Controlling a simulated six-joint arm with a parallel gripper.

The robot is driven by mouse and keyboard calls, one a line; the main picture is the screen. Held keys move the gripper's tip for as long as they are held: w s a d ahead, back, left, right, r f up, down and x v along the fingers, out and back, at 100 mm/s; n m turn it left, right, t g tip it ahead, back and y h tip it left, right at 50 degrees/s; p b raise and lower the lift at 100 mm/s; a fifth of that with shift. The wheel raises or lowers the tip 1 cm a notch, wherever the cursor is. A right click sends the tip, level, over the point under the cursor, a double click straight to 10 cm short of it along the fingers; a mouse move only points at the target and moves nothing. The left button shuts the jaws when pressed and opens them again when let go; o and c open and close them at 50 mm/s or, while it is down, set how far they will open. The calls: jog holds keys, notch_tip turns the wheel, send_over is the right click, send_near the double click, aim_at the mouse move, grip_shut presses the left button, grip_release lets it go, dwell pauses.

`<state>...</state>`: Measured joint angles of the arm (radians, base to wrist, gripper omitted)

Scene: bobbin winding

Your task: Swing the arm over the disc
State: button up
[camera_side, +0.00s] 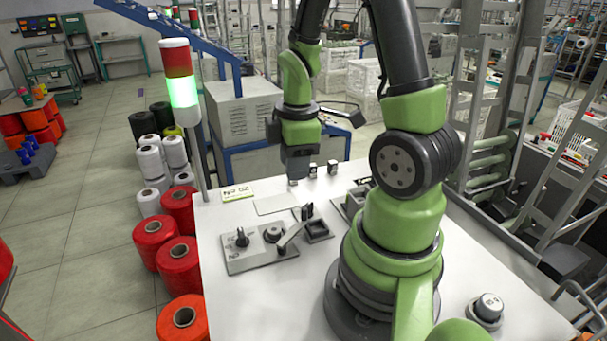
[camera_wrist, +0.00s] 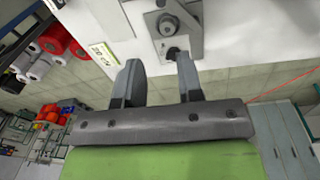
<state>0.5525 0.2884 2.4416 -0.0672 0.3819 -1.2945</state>
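The winder plate (camera_side: 240,263) lies on the white table. It carries a dark upright spindle (camera_side: 241,239) at left and a round grey disc (camera_side: 272,234) to its right. The swing arm (camera_side: 292,236) is a light lever with a dark upright end, right of the disc and pointing away from it. My gripper (camera_side: 293,181) points down above the table, behind the plate and apart from it. In the wrist view my gripper (camera_wrist: 158,82) has two fingers spread with nothing between them. The disc (camera_wrist: 168,25) shows beyond them; the swing arm is not clear there.
A small dark tray (camera_side: 318,231) stands right of the plate. Small dark blocks (camera_side: 332,167) stand near my gripper. A pole with a lit green lamp (camera_side: 183,92) rises at the table's left edge. A flat pale sheet (camera_side: 276,204) lies behind the plate.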

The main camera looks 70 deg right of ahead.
aim_at(304, 209)
jog(key=f, duration=0.1)
jog(key=s+d+f+n, duration=0.1)
jog(key=f+n, duration=0.1)
jog(key=shift+s+d+f+g, duration=0.15)
jog(key=shift+s+g, duration=0.1)
jog(key=shift+g, duration=0.15)
jog(key=shift+f, duration=3.7)
jog(key=c, duration=0.5)
jog(key=shift+w, duration=0.2)
jog(key=shift+w+d, duration=0.1)
jog(key=shift+w, duration=1.55)
